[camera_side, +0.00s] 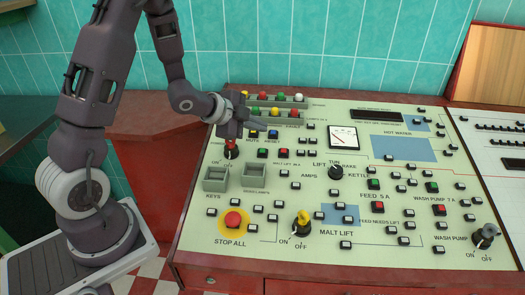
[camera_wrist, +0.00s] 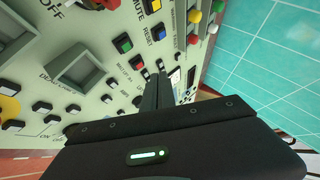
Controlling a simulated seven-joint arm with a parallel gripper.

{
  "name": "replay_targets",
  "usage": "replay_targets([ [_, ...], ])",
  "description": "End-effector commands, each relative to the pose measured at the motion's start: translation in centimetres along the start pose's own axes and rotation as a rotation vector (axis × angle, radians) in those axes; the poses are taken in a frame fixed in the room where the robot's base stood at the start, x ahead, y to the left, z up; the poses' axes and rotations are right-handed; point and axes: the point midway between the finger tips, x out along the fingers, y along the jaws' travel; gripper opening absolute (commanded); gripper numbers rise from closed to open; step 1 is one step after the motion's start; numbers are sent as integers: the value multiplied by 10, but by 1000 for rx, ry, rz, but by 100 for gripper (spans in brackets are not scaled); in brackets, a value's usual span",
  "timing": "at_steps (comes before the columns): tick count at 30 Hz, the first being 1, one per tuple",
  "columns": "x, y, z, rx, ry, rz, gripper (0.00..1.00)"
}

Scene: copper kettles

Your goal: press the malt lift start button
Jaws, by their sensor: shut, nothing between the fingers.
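A green button (camera_side: 262,153) and a red button (camera_side: 284,153) sit side by side on the pale panel, by a small label that appears to read MALT LIFT A. In the wrist view the green button (camera_wrist: 123,44) and the red one (camera_wrist: 137,62) lie left of my fingers. A yellow MALT LIFT on/off knob (camera_side: 302,223) stands lower on the panel. My gripper (camera_side: 262,126) is shut and empty, over the upper left of the panel, above and behind the green button in the side view. Its fingertips (camera_wrist: 159,78) seem apart from both buttons.
A red-handled switch (camera_side: 231,147) stands close below my gripper. Rows of coloured buttons (camera_side: 275,110) lie behind it. A tiled wall (camera_side: 290,45) rises behind.

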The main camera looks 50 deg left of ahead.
Motion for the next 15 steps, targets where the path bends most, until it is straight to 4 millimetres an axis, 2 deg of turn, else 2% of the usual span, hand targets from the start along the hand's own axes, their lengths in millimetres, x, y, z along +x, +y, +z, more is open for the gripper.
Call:
replay_targets([
  [9,32,24,24,-1,-3,2,0],
  [15,44,32,33,0,-2,0,0],
])
